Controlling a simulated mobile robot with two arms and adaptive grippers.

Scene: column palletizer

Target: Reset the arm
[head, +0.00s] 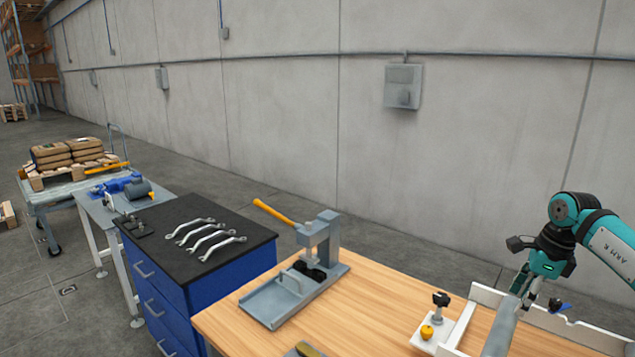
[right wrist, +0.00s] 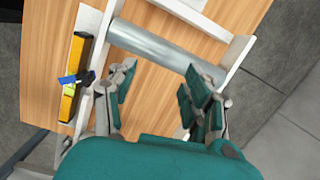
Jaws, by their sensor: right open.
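My right gripper (head: 529,294) is at the right of the head view, pointing down above the wooden workbench, on a teal arm. In the right wrist view its two fingers (right wrist: 153,100) are spread apart with nothing between the tips. A grey metal cylinder (right wrist: 165,50) lies in a white frame (right wrist: 217,29) just beyond the fingertips. The cylinder also shows in the head view (head: 501,330), below the gripper. I cannot tell whether a finger touches it. My left gripper is not in view.
The wooden workbench (head: 390,300) carries a grey press (head: 322,243) and a white block with a knob (head: 437,320). A yellow level (right wrist: 75,75) lies beside the frame. A blue cabinet (head: 165,290) with several wrenches stands left. The bench middle is clear.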

